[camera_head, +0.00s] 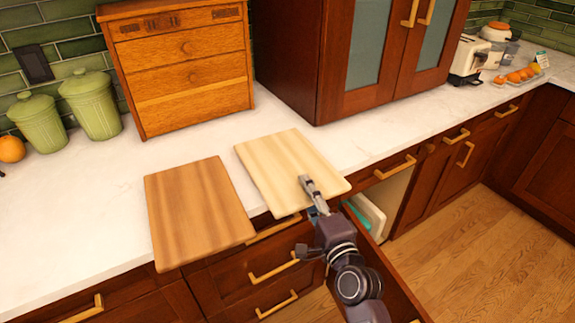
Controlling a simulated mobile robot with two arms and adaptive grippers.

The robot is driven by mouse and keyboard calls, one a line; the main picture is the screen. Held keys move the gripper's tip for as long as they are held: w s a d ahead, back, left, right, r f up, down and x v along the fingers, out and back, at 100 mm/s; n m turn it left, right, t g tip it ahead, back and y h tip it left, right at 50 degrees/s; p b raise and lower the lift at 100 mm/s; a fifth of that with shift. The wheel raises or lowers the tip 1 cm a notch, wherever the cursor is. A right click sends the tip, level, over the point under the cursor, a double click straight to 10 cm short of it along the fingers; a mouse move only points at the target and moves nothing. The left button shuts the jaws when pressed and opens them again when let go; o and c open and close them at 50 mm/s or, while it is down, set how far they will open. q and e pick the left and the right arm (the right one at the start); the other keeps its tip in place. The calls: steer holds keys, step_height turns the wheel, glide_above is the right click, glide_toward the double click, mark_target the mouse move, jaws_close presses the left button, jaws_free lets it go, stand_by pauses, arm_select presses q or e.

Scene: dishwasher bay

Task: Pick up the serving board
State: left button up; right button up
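Two wooden boards lie side by side on the white counter. The pale board (285,170) is on the right, and the browner striped board (195,210) is on the left with its front edge past the counter's edge. I cannot tell which one is called the serving board. My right gripper (307,183) is at the front part of the pale board, with a finger showing above its top face. The other finger is not clearly visible, so I cannot tell whether the gripper is shut on the board. My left gripper is not in view.
A wooden drawer chest (185,75) and two green canisters (92,103) stand behind the boards. A wall-side cabinet (350,60) rises at the back right. Below the counter, an open drawer (392,275) sticks out beside my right arm. The counter left of the boards is mostly clear.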

jaws_close()
steer(key=shift+r, duration=0.15)
stand_by(0.4)
steer(key=shift+r, duration=0.2)
